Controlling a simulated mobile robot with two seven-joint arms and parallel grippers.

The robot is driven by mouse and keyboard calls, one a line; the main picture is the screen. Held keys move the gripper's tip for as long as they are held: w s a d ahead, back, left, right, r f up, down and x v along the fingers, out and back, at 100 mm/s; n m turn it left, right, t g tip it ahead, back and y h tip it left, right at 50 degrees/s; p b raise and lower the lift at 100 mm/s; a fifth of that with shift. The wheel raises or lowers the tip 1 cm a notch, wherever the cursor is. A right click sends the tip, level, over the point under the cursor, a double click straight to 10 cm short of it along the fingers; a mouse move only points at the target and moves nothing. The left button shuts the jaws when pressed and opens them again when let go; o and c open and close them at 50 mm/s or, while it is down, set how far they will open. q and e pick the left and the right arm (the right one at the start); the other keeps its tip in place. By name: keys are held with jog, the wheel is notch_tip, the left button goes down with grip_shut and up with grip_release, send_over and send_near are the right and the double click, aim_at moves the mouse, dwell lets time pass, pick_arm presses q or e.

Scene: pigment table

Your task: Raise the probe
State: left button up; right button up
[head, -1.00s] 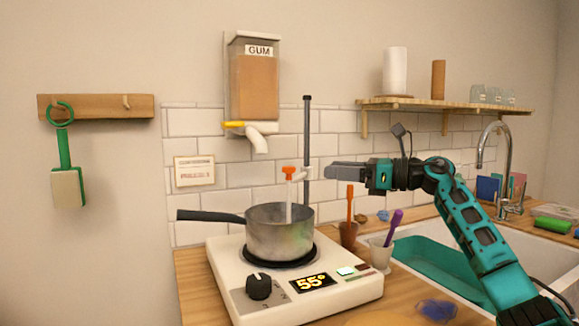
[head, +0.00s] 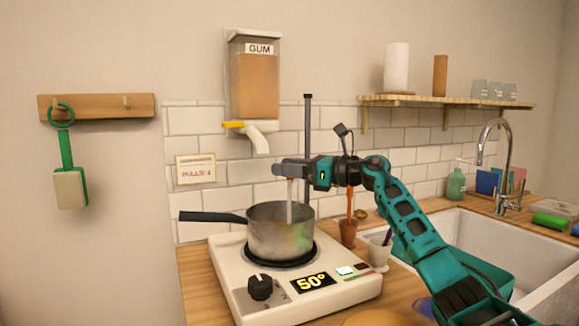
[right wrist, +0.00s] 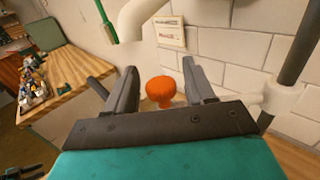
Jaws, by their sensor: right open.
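The probe (head: 290,205) is a pale upright stem whose lower end is inside the grey pot (head: 280,238). Its orange knob (right wrist: 161,91) shows in the right wrist view, between the two fingers. My right gripper (head: 284,171) is open around the knob; I cannot tell whether either finger touches it. In the head view the gripper hides the knob. A dark vertical stand rod (head: 307,140) rises behind the pot, and its white clamp (right wrist: 283,98) shows in the right wrist view.
The pot stands on a white hot plate (head: 335,300) reading 50°. A gum dispenser (head: 254,85) hangs above, its white spout (head: 258,140) close over the gripper. A brown cup (head: 348,233) and a pale cup (head: 380,254) stand to the right, below my arm.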

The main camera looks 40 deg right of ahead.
jog(key=shift+c, duration=0.2)
grip_shut()
jog(key=shift+r, duration=0.1)
